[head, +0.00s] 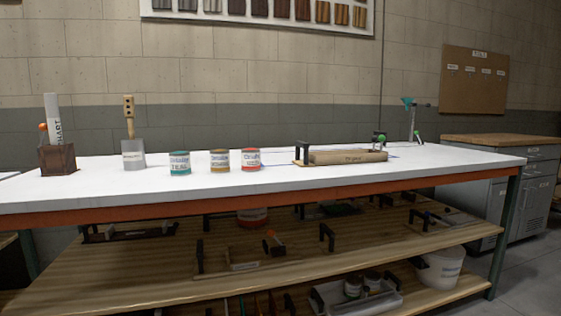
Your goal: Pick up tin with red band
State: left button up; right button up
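Neither of my grippers is in view.
Lower wooden shelves (150,277) hold trays, tins and a white bucket (440,271).

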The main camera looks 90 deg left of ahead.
aim_at(251, 157)
jog(key=k, duration=0.85)
jog(key=u, duration=0.35)
